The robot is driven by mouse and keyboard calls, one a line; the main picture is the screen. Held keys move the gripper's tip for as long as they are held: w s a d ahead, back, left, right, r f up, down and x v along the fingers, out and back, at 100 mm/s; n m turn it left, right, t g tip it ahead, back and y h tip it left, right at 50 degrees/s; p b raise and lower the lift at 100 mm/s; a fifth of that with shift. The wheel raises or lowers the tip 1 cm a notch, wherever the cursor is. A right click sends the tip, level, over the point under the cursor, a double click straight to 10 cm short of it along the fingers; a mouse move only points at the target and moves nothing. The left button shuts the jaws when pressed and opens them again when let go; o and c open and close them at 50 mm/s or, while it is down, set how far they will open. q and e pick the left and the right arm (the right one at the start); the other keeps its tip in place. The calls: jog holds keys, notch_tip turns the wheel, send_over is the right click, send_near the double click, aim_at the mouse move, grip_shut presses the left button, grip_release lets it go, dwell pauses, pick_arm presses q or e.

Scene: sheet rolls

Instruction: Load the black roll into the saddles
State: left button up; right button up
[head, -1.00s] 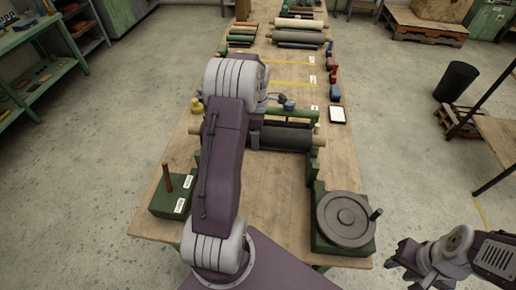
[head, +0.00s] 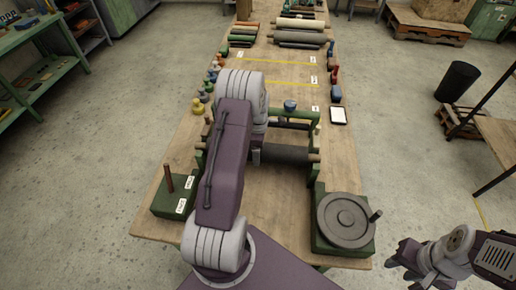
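The black roll (head: 287,155), dark with tan core ends, lies crosswise at the green stand on the bench. Its right core end is at the right green upright (head: 314,170); I cannot tell whether it is seated in the saddle. My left arm covers its left part and most of the left upright. My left gripper (head: 256,155) is at the roll, largely hidden behind its own wrist; its jaw opening does not show. My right gripper (head: 402,260) is open and empty, off the bench at lower right.
A grey handwheel (head: 345,218) on a green block stands at front right. A green block with a brown peg (head: 174,201) is at front left. Several other rolls (head: 299,37) lie at the far end. Small coloured items line both bench edges.

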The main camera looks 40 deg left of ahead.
pick_arm(q)
jog(key=shift+f+b, duration=0.35)
jog(key=shift+f, duration=0.1)
jog(key=o, duration=2)
jog(key=shift+s+d, duration=0.1)
jog(key=shift+d, duration=0.05)
jog(key=shift+r, duration=0.15)
